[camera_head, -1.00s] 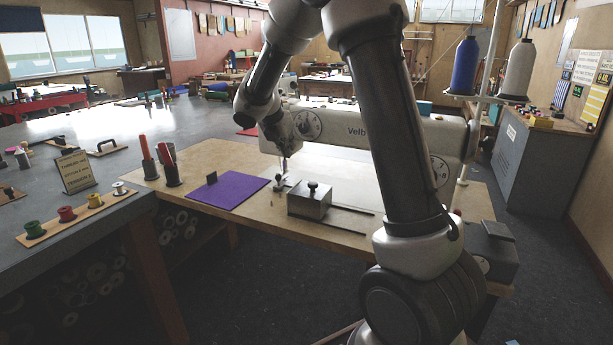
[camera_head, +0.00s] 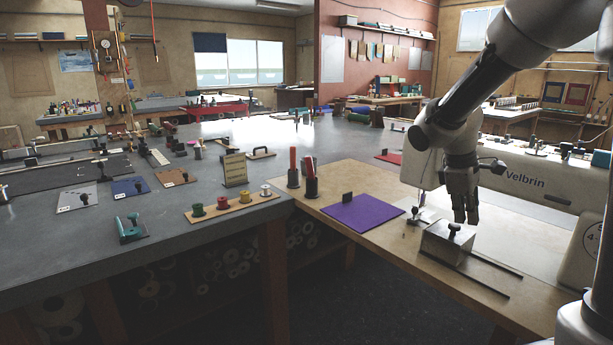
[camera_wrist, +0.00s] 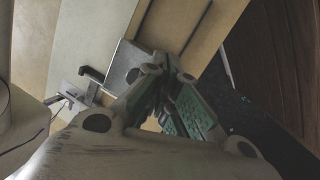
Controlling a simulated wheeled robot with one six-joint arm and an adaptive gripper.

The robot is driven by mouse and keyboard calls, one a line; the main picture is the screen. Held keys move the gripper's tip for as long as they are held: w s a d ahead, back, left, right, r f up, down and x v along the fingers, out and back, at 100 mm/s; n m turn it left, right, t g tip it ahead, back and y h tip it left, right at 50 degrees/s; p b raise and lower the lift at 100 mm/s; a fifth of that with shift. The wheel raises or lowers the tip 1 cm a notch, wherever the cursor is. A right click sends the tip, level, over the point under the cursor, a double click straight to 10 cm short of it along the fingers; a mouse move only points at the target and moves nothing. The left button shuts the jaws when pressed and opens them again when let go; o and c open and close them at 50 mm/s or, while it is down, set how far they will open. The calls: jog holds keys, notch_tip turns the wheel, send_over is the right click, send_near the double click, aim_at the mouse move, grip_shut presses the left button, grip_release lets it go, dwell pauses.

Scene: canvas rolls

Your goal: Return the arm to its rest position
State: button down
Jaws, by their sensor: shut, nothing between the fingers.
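My arm reaches in from the right side of the head view. My gripper (camera_head: 466,220) points down, shut and empty, above the sewing table beside the machine marked "Velbrin" (camera_head: 522,178). The fingertips appear just above and behind a metal block with a black knob (camera_head: 447,243); I cannot tell the exact gap. In the wrist view my gripper (camera_wrist: 168,68) shows green-padded fingers close together, with the grey metal block (camera_wrist: 126,62) beyond them.
A purple sheet with a black grip (camera_head: 362,213) lies left of the block on the wooden table (camera_head: 340,184). Two dark holders with red sticks (camera_head: 311,184) stand behind it. A grey worktable (camera_head: 200,150) with spools and small tools fills the left. Dark floor lies in front.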

jog(key=s+r+m+t+y, duration=0.1)
jog(key=s+r+m, duration=0.3)
jog(key=s, duration=0.7)
jog(key=s+a+r+m+t+y, duration=0.1)
jog(key=s+m, duration=0.4)
jog(key=s, duration=0.5)
jog(key=shift+s+a+r+m+t+y, duration=0.35)
jog(key=shift+r+t+y, duration=0.5)
jog(key=shift+r, duration=0.55)
